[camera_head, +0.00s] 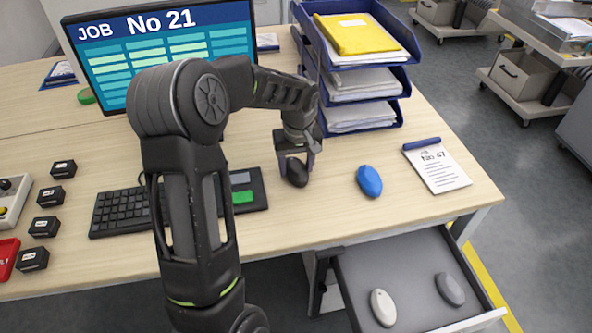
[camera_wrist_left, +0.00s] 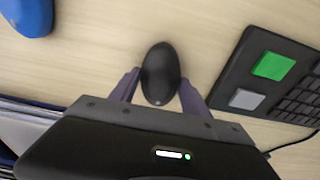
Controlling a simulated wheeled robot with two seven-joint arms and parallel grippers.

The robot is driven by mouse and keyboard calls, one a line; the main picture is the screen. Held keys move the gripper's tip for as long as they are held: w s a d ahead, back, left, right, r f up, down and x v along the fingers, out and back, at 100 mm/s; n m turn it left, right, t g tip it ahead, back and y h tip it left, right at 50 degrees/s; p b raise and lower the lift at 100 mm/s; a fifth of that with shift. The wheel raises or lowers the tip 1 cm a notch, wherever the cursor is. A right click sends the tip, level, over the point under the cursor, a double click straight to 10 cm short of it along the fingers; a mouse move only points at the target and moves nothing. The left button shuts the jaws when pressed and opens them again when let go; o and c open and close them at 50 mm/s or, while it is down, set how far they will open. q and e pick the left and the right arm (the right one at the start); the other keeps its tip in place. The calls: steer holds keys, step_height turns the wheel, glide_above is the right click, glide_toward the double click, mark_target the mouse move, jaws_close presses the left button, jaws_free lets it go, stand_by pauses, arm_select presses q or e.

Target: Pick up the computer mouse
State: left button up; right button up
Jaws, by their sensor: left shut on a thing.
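A black computer mouse (camera_head: 297,173) is between the fingers of my left gripper (camera_head: 297,166), over the desk to the right of the keyboard. In the left wrist view the mouse (camera_wrist_left: 160,73) sits between the two purple fingers of the left gripper (camera_wrist_left: 160,88), which is shut on it. I cannot tell whether the mouse touches the desk. A blue mouse (camera_head: 369,181) lies on the desk to the right; it also shows in the left wrist view (camera_wrist_left: 26,16). A white mouse (camera_head: 383,307) and a grey mouse (camera_head: 450,289) lie in the open drawer. My right gripper is not in view.
A black keyboard (camera_head: 125,211) with a green key block lies left of the gripper. Blue stacked trays (camera_head: 398,82) with papers stand behind. A notepad (camera_head: 437,167) lies at right. The open drawer (camera_head: 412,262) juts out below the desk edge. A monitor (camera_head: 165,55) stands at the back.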

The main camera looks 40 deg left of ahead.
mark_target(296, 166)
arm_select(q)
steer(key=c, duration=0.3)
step_height(296, 166, up, 10)
stand_by(0.6)
